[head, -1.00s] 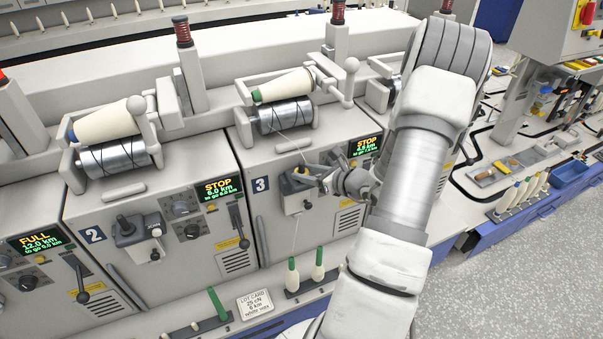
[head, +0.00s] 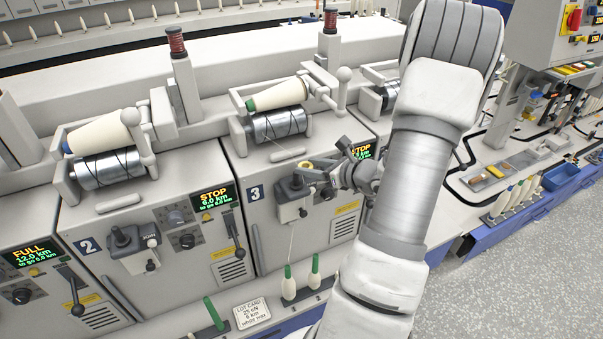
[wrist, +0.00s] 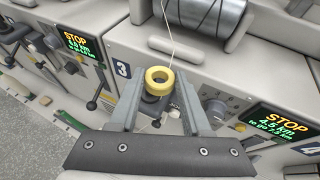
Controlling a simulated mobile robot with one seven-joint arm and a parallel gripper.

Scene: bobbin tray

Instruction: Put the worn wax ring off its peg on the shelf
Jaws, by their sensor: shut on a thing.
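The worn wax ring (wrist: 160,80) is a yellow ring between my fingertips in the wrist view. In the head view the ring (head: 306,165) shows small at unit 3, by a dark fitting (head: 293,187) on that unit's front. My gripper (head: 324,167) is shut on the ring. The fitting lies just below and behind the ring in the wrist view. I cannot tell whether the ring is clear of its peg. The shelf the task names cannot be picked out for certain.
A thread (wrist: 168,25) runs down near the ring. Unit 3 carries a metal drum (head: 279,123) with a cone above it. Green-tipped bobbins (head: 289,283) and a lot card (head: 252,312) stand on the ledge below. A blue tray (head: 560,177) lies at right.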

